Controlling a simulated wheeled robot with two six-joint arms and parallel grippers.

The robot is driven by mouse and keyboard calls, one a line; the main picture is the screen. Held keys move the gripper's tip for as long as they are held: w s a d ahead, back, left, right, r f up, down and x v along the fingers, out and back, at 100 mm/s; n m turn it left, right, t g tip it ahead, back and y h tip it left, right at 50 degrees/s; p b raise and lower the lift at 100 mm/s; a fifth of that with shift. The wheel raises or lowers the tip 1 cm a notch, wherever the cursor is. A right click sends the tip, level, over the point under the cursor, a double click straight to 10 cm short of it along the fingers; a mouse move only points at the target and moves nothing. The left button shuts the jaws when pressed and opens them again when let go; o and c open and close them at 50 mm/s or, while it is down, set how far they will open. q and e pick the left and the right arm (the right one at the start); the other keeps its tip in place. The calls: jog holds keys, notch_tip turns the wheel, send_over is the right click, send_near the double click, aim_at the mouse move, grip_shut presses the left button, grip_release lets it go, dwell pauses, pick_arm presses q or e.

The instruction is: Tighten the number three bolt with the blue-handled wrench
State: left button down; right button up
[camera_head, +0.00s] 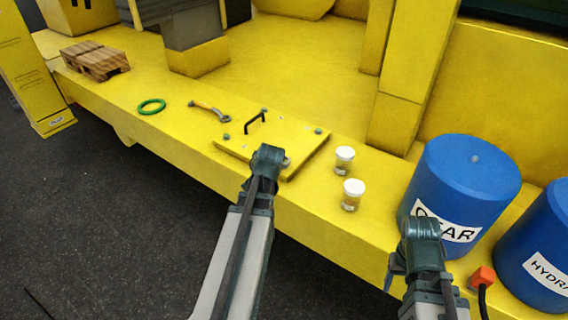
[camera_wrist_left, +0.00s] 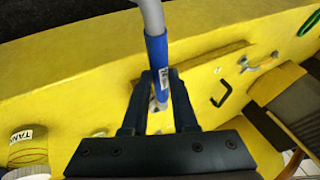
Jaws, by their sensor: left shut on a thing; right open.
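A hatch plate (camera_head: 238,150) with a black handle (camera_head: 255,122) lies on the yellow deck. Bolts show at its corners: one at the back (camera_head: 264,111), one at the left (camera_head: 226,137), one at the right (camera_head: 318,131) and one at the front (camera_head: 286,162), beside my left gripper (camera_head: 268,158). No bolt numbers are readable. In the left wrist view, the left gripper (camera_wrist_left: 159,88) is shut on the blue-handled wrench (camera_wrist_left: 157,55); its pale shaft runs out of the top. The wrench is hidden in the head view. My right gripper (camera_head: 421,232) is open and empty, near a blue barrel.
An orange-handled wrench (camera_head: 210,108) and a green ring (camera_head: 151,106) lie left of the plate. Two lidded jars (camera_head: 344,160) (camera_head: 353,195) stand to its right.

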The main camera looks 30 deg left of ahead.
pick_arm(q)
jog(key=shift+r+p, duration=1.25)
jog(key=shift+r, duration=0.25)
notch_tip(320, 180, up, 3)
jog(key=p, duration=0.3)
